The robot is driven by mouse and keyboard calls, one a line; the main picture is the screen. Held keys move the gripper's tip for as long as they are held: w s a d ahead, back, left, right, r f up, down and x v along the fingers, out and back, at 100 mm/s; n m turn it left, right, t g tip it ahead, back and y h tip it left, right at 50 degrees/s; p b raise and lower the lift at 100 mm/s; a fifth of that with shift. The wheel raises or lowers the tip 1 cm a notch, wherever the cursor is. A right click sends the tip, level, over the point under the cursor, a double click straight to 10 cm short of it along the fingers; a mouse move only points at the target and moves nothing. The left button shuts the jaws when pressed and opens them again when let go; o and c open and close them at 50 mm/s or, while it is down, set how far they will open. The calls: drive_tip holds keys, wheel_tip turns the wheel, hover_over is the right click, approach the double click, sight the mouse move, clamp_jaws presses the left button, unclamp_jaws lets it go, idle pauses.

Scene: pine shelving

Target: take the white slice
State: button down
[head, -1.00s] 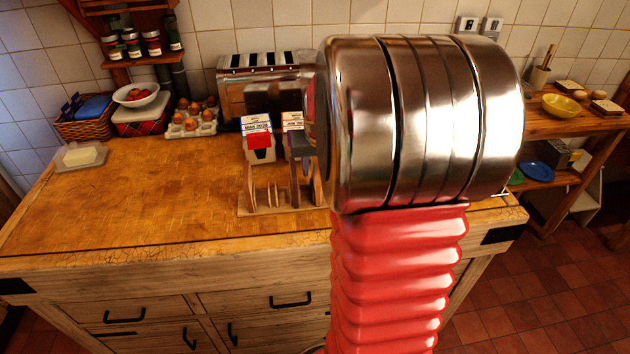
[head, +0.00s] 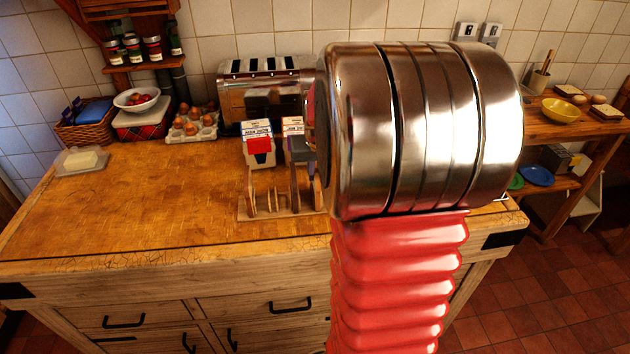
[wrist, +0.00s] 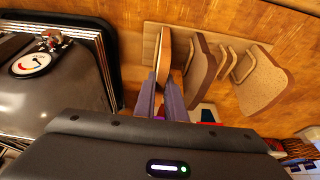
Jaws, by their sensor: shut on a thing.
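My gripper (wrist: 161,84) is shut on a slice (wrist: 164,56) that I see almost edge-on in the wrist view, pale with a brown crust. I take it for the white slice. It stands upright at one end of a wooden toast rack (wrist: 149,45); I cannot tell whether it still touches the rack. Darker brown slices (wrist: 203,66) and (wrist: 262,84) stand beside it, apart from the fingers. In the head view the rack (head: 275,213) is on the wooden worktop, and my arm hides much of the gripper (head: 299,180) and the slice.
Printed cartons (head: 257,130) are just behind the rack. Eggs (head: 190,124) and a butter dish (head: 80,160) are further left.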

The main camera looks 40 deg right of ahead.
drive_tip(key=shift+r, duration=0.1)
wheel_tip(320, 180, up, 18)
idle(0.5)
idle(0.5)
drive_tip(key=shift+r, duration=2.4)
